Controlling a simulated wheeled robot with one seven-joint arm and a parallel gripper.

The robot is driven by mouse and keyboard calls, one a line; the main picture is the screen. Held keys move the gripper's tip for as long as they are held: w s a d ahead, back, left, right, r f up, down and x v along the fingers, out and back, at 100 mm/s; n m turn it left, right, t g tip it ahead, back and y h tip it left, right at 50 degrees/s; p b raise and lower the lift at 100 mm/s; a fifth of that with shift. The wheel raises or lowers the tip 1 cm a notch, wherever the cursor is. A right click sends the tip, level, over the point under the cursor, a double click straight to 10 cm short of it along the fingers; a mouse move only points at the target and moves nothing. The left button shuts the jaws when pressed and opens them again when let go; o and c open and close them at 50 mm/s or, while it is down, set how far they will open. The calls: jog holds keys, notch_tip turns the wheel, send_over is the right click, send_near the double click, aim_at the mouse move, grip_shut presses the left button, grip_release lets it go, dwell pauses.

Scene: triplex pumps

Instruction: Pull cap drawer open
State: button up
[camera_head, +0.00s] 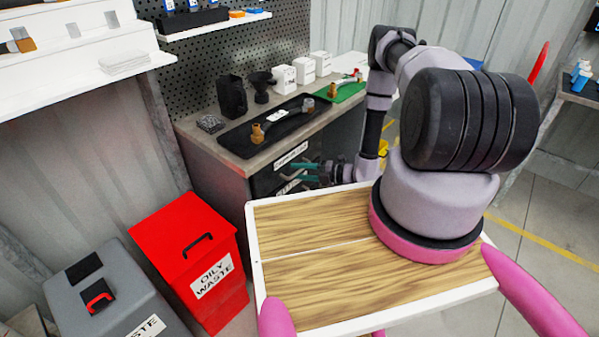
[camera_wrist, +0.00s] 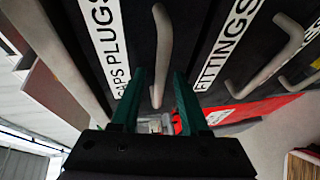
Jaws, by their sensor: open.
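The cap drawer (camera_wrist: 136,20) is the top drawer of the dark cabinet, with a white "CAPS PLUGS" label (camera_wrist: 108,45). It looks shut. Its pale bar handle (camera_wrist: 161,40) shows in the wrist view beside the label. My gripper (camera_wrist: 158,73) is open, with one green finger on each side of this handle's line. I cannot tell whether the fingers touch it. In the head view my gripper (camera_head: 308,172) is at the drawer front, under the bench top, and partly hides the handle.
Below is a "FITTINGS" drawer (camera_wrist: 228,40) with its own handle (camera_wrist: 268,58), then further handles. The workbench (camera_head: 200,140) above holds a black tray (camera_head: 240,141) and parts. A red oily-waste bin (camera_head: 180,235) stands left of the cabinet. My wood-topped base is in front.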

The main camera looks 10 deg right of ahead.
grip_shut()
dwell(1.4)
